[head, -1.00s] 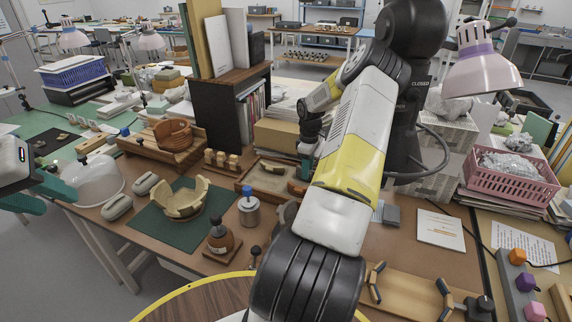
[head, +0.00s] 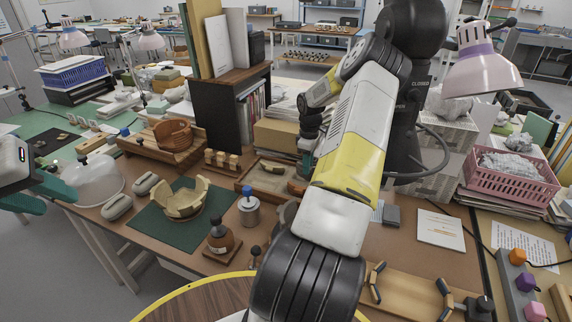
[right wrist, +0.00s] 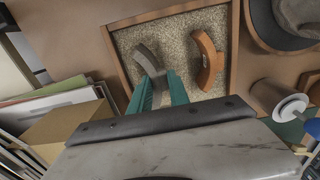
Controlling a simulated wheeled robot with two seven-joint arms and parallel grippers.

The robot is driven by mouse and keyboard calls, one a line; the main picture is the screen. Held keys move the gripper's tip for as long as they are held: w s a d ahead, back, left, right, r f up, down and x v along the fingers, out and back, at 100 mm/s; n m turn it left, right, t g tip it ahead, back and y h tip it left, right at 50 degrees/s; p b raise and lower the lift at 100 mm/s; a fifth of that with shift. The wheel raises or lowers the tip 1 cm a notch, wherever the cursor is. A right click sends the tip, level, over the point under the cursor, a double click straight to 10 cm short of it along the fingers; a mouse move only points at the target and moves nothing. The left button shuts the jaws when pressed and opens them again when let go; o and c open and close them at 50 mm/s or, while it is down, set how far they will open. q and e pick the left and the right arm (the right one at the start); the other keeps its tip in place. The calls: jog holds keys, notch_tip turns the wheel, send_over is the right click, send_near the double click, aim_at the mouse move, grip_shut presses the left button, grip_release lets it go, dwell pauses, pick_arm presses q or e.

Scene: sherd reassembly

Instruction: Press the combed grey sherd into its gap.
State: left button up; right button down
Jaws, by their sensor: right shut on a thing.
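The grey sherd (right wrist: 150,58) is a curved piece over the sand tray in the right wrist view. Its near end is between the teal fingers of my right gripper (right wrist: 162,80), which is shut on it. I cannot tell whether it still touches the sand, and its combing is not clear. In the head view my right arm partly hides this spot. A pale bowl (head: 180,203) with a broken, gapped rim stands on a green mat (head: 152,227), left of the tray. My left gripper (head: 40,195) is open and empty at the left edge, near a clear dome.
An orange sherd (right wrist: 208,62) lies in the sand tray (right wrist: 178,14), right of the grey one. A terracotta vessel (head: 174,134) stands on a wooden stand behind the bowl.

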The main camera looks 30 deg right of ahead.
jog(key=shift+r, duration=2.6)
